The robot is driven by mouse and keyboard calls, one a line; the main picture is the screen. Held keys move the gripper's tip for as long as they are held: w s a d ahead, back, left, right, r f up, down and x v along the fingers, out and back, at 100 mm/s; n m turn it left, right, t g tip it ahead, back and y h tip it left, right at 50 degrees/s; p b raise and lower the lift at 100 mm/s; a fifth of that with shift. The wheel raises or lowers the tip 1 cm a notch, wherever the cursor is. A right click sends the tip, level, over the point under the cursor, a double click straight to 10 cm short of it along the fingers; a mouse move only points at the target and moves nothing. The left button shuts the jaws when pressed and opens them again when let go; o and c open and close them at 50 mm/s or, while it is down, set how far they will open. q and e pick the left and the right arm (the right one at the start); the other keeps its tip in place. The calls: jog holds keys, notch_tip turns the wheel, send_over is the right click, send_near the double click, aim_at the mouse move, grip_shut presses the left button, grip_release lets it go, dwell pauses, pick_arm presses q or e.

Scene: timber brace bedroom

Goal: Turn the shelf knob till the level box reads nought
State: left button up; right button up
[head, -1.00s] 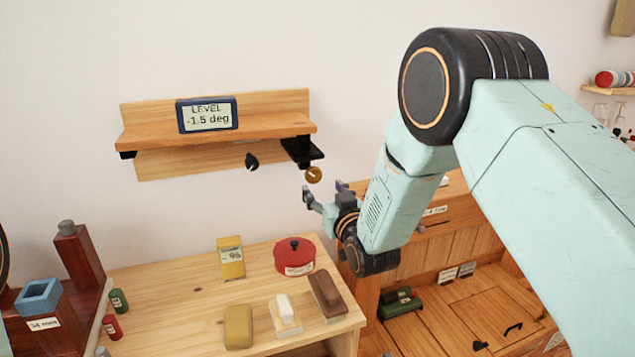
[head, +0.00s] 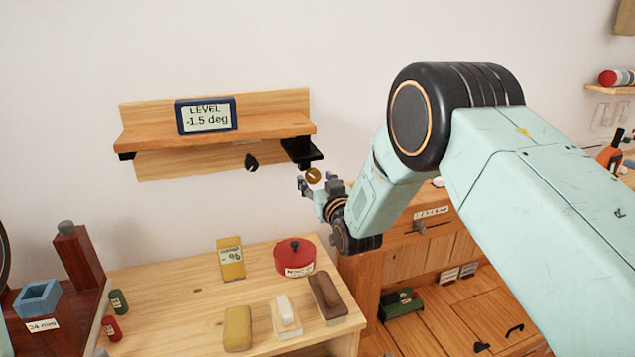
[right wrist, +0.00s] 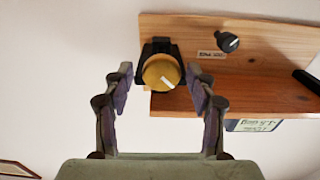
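The level box (head: 206,115) on the wooden shelf (head: 270,127) reads -1.5 deg. A round brass knob (head: 314,175) sits under the black bracket at the shelf's right end. It also shows in the right wrist view (right wrist: 160,72) with a white pointer line. My right gripper (head: 316,183) is open at the brass knob. In the right wrist view its fingers (right wrist: 161,80) stand apart, one on each side of the knob, with gaps visible. A second, black knob (head: 251,161) is on the shelf's lower board. My left gripper is not in view.
Below stands a wooden bench with a red lidded pot (head: 294,258), a yellow block (head: 231,259) and several other blocks. A drawer cabinet (head: 430,235) stands at right, beneath my right arm. The wall around the shelf is bare.

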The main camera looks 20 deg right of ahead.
jog(key=shift+a, duration=0.15)
jog(key=c, duration=0.9)
jog(key=shift+n, duration=0.3)
